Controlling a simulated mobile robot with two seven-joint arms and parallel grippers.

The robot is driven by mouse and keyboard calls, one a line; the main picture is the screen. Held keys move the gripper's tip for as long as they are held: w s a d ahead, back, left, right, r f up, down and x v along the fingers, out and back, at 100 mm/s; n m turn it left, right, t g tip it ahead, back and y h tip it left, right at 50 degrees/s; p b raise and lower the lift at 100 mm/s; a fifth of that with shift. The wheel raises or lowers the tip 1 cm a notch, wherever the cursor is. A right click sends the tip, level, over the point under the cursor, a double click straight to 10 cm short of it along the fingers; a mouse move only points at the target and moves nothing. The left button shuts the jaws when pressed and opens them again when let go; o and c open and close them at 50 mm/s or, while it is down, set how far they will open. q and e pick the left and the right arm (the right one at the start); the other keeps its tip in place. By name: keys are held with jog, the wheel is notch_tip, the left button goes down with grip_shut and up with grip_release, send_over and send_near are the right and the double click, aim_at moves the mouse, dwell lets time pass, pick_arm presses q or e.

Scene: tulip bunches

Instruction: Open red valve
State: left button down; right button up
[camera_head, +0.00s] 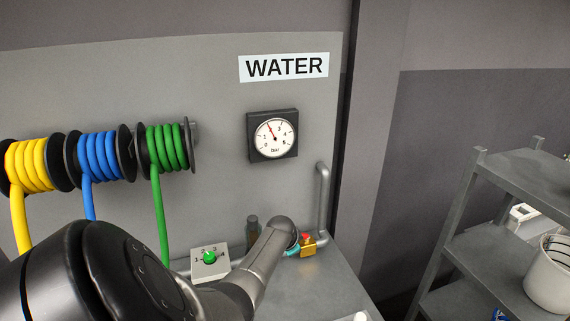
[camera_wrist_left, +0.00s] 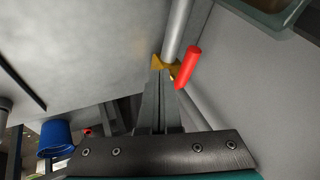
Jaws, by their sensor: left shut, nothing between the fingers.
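The red valve has a red handle (camera_wrist_left: 188,67) on a brass body (camera_wrist_left: 157,63), which is fitted to a grey pipe (camera_wrist_left: 178,30). In the head view the small brass body (camera_head: 308,250) sits at the foot of the bent pipe, with a bit of red on top. My left gripper (camera_wrist_left: 160,77) is shut and empty. Its fingertips are close to the brass body, with the red handle just to their right in the wrist view. I cannot tell whether they touch. In the head view my left arm hides most of the gripper. My right gripper is not in view.
A pressure gauge (camera_head: 273,136) hangs under the WATER sign (camera_head: 284,67). Yellow, blue and green hose reels (camera_head: 165,148) are on the wall at left. A selector box with a green knob (camera_head: 210,258) is left of the valve. A metal shelf (camera_head: 490,265) stands at right.

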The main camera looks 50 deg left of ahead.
pick_arm(q)
jog(key=p+v, duration=0.2)
jog(key=v, duration=0.8)
jog(key=shift+a, duration=0.3)
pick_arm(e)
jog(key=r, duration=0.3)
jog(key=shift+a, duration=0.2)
pick_arm(q)
jog(key=shift+s, duration=0.15)
